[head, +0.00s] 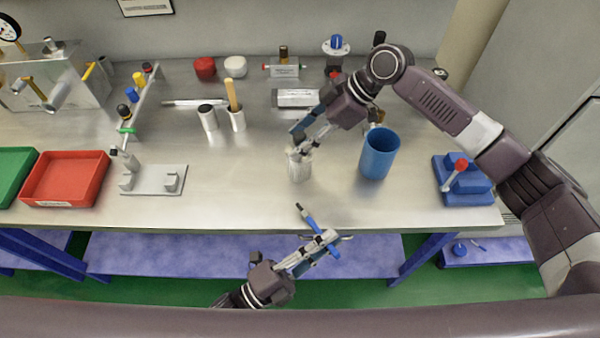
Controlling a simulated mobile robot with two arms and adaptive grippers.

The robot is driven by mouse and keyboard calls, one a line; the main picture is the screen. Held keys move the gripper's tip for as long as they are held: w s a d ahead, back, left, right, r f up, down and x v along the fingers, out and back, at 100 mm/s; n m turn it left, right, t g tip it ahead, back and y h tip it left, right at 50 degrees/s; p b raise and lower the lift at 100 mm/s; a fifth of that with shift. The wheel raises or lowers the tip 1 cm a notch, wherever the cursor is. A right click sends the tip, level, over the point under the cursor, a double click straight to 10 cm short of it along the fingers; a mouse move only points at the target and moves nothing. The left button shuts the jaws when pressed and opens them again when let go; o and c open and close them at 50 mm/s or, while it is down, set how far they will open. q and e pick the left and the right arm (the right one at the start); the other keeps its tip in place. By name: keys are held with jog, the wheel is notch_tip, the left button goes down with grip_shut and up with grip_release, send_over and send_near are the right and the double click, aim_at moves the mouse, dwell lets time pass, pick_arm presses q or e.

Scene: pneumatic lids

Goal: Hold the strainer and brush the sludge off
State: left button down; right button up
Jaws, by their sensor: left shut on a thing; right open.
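A pale cylindrical piece (300,168), which looks like the strainer, stands upright on the steel bench. My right gripper (298,147) is at its top with its fingers apart; I cannot tell whether they touch it. My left gripper (325,238) is in front of the bench's front edge, shut on a slim blue tool with a dark end (306,214), which looks like the brush. The tool points up and left, apart from the pale piece. Sludge is too small to make out.
A blue cup (380,154) stands right of the pale piece. Behind left are a black-topped white cylinder (208,119) and a white holder (238,122) with a wooden handle. A red tray (66,178), a grey plate fixture (153,181) and a blue clamp block (463,184) flank clear bench.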

jog(key=v, duration=1.1)
jog(key=shift+d+r, duration=0.25)
